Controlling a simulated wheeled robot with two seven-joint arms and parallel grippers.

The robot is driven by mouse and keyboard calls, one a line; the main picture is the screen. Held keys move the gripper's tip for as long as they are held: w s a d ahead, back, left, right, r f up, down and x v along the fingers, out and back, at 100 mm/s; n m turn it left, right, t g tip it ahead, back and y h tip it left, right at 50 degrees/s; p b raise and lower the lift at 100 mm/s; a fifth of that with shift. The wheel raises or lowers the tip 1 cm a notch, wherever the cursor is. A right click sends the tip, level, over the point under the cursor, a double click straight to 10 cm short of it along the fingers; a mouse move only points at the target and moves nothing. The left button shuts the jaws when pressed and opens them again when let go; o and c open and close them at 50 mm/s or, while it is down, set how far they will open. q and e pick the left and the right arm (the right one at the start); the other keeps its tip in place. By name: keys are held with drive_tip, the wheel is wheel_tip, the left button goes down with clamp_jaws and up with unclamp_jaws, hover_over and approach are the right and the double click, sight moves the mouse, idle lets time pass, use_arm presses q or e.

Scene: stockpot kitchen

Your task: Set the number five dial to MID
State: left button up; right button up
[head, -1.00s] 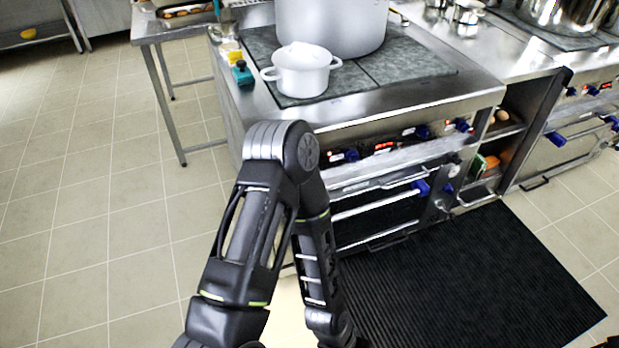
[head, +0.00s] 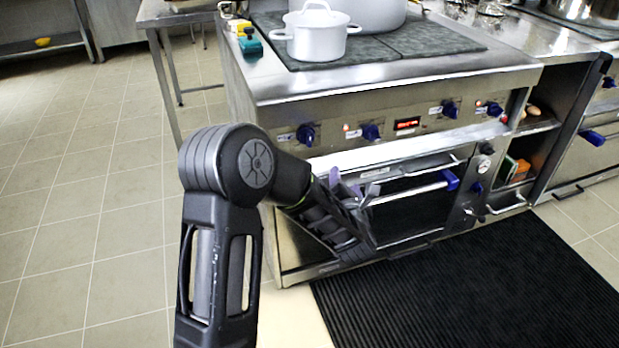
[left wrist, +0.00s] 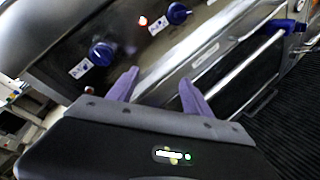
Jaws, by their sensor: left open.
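The stove's front panel carries a row of blue dials: a far-left dial (head: 306,135), a second dial (head: 371,132), a third (head: 450,109) and a right one (head: 494,109). Another blue knob (head: 477,187) sits lower, beside the oven door. The numbers and MID mark are too small to read, so I cannot tell which dial is number five. My left gripper (head: 360,188) is open and empty, in front of the oven below the panel. In the left wrist view its purple fingers (left wrist: 158,77) point toward the panel, apart from two dials (left wrist: 102,53) (left wrist: 178,13).
The oven handle (head: 410,188) runs close to my left gripper. A lidded white pot (head: 316,35) stands on the dark cooktop beside a larger pot (head: 370,12). A black ribbed mat (head: 480,285) covers the floor in front. Open tiled floor lies left.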

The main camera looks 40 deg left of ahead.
sight(309, 144)
use_arm(q)
drive_tip(key=s+a+r+n+g+y+b, duration=0.1)
drive_tip(key=s+a+r+n+y+b, duration=0.1)
drive_tip(key=a+r+n+y, duration=0.3)
drive_tip(key=a+n+b, duration=0.1)
drive_tip(key=a+n, duration=0.1)
drive_tip(key=n, duration=0.2)
drive_tip(key=shift+n, duration=0.4)
use_arm(e)
wheel_tip(309, 144, down, 6)
drive_tip(key=shift+w+d+r, duration=0.15)
drive_tip(key=shift+r, duration=0.05)
use_arm(q)
drive_tip(key=shift+a, duration=0.1)
drive_tip(key=shift+b+x, duration=0.35)
drive_tip(key=shift+x, duration=3.5)
use_arm(e)
drive_tip(key=shift+w+d+f, duration=0.1)
drive_tip(key=shift+f, duration=0.2)
use_arm(q)
drive_tip(key=shift+s, duration=0.1)
drive_tip(key=shift+c, duration=0.4)
clamp_jaws()
